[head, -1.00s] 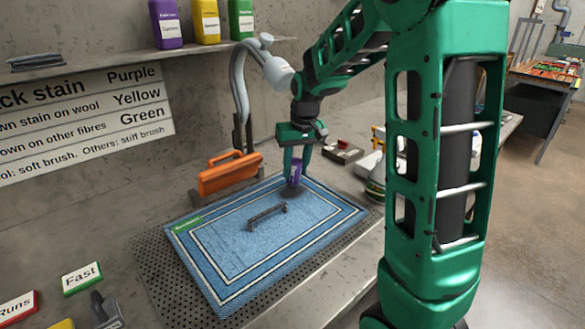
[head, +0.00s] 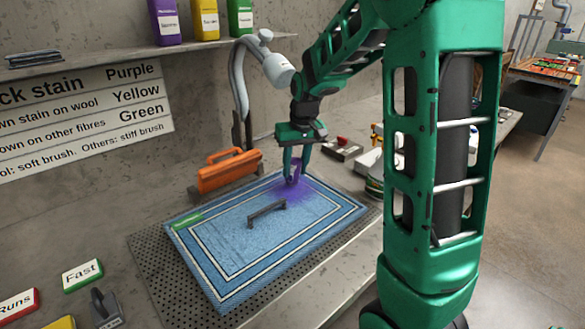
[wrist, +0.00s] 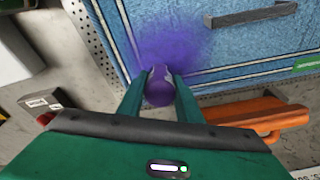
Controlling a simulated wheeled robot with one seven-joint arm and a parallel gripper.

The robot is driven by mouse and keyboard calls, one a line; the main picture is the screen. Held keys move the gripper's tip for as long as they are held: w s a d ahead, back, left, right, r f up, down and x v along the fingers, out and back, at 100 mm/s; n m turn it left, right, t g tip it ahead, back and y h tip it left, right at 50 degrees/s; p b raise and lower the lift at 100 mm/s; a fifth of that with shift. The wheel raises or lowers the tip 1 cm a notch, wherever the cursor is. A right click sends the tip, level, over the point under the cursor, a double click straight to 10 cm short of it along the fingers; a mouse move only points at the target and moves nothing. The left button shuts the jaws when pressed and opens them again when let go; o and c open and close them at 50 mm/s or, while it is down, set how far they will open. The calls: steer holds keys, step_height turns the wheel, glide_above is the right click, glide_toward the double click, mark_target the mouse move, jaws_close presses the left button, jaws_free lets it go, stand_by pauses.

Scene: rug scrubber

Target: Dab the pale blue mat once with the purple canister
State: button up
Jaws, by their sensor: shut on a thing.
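My gripper (head: 293,170) is shut on the purple canister (head: 294,173) over the far right part of the pale blue mat (head: 226,241). In the wrist view the canister (wrist: 159,88) sits between the two green fingers, and a purple stain spreads on the mat (wrist: 225,45) around its far end. The stain also shows in the head view around the canister's foot. Whether the canister touches the mat or hovers just above it, I cannot tell. The mat has white border lines and a green label at its left edge.
A dark bar handle (head: 267,214) rests on the mat. An orange clamp-like piece (head: 228,171) stands behind it, with a grey hose lamp (head: 277,68) above. A perforated tray (head: 160,270) lies under the mat. Bottles (head: 204,20) stand on the shelf; a wall sign lists stain colours.

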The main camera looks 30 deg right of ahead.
steer(key=shift+r, duration=0.15)
steer(key=shift+w+v, duration=0.25)
steer(key=shift+v, duration=0.85)
steer(key=shift+w+v, duration=0.2)
steer(key=shift+v, duration=0.9)
steer(key=shift+w+v, duration=0.25)
steer(key=shift+v, duration=0.85)
steer(key=shift+a+r, duration=0.1)
